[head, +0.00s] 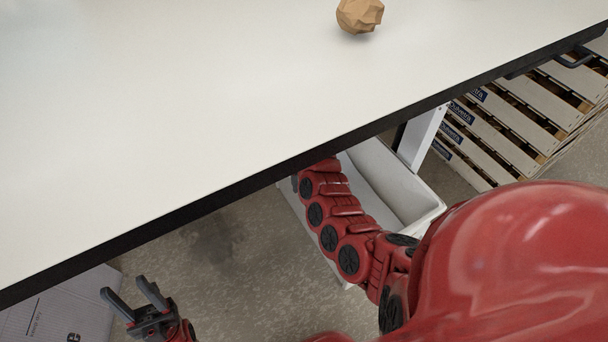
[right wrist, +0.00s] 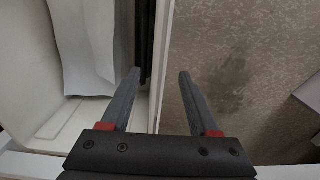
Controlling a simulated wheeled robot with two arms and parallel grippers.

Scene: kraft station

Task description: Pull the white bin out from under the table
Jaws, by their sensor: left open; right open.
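The white bin (head: 397,182) stands on the floor, partly under the table (head: 200,110), with its near end showing past the table edge. My right arm reaches over the bin and hides part of it; its gripper is hidden in the head view. In the right wrist view my right gripper (right wrist: 159,72) is open, one finger on the inner side of the bin's side wall (right wrist: 165,45) and the other on the floor side. I cannot tell if the fingers touch the wall. My left gripper (head: 133,290) is open and empty, left of the bin, near a cardboard box.
The cardboard box (head: 60,310) is at the lower left. Wooden pallets (head: 520,125) are stacked at the right. A white table leg (head: 422,138) stands beside the bin. A brown crumpled lump (head: 359,15) lies on the table. Bare floor (head: 235,265) lies left of the bin.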

